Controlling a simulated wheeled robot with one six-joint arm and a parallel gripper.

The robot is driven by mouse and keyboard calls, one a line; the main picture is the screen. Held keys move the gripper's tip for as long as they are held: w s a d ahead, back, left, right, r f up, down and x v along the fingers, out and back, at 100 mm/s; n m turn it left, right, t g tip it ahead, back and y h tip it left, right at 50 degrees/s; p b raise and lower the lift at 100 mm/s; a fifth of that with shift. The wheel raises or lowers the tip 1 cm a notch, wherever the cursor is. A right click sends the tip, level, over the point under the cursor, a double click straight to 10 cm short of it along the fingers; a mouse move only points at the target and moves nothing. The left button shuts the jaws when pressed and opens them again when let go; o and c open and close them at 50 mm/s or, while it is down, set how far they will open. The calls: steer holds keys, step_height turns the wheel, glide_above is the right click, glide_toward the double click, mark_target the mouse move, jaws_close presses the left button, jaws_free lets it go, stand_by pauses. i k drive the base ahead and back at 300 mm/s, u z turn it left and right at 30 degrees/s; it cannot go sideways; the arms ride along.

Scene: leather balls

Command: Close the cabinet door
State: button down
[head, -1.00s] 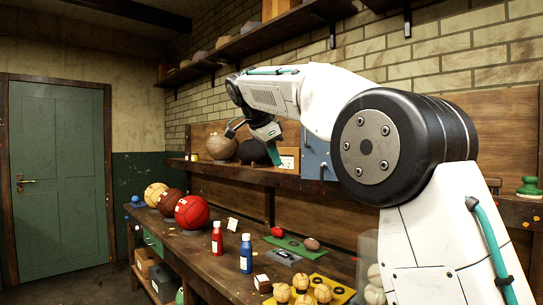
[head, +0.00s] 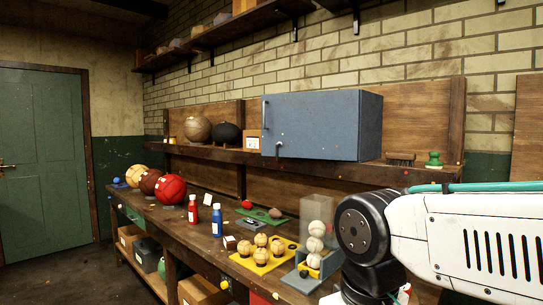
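The blue-grey cabinet (head: 325,125) sits on the wooden wall shelf, right of centre. Its broad front face looks flat and in line with the box, with no gap that I can see. A slim vertical handle (head: 264,112) is at the left edge of this face. A small metal piece, perhaps a key or latch, hangs low on the left. My arm comes in from the lower right, in front of and below the cabinet, apart from it in the picture. My gripper is not visible.
The wall shelf (head: 220,154) also carries a brown ball (head: 197,129), a dark ball (head: 228,134) and a brush (head: 400,158). The bench below holds a red ball (head: 171,189), two bottles, a yellow tray (head: 243,261) and a clear case of balls (head: 317,215).

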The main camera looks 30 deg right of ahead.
mark_target(317, 124)
steer(key=u, duration=1.05)
steer(key=i, duration=1.4)
steer(key=z, duration=0.45)
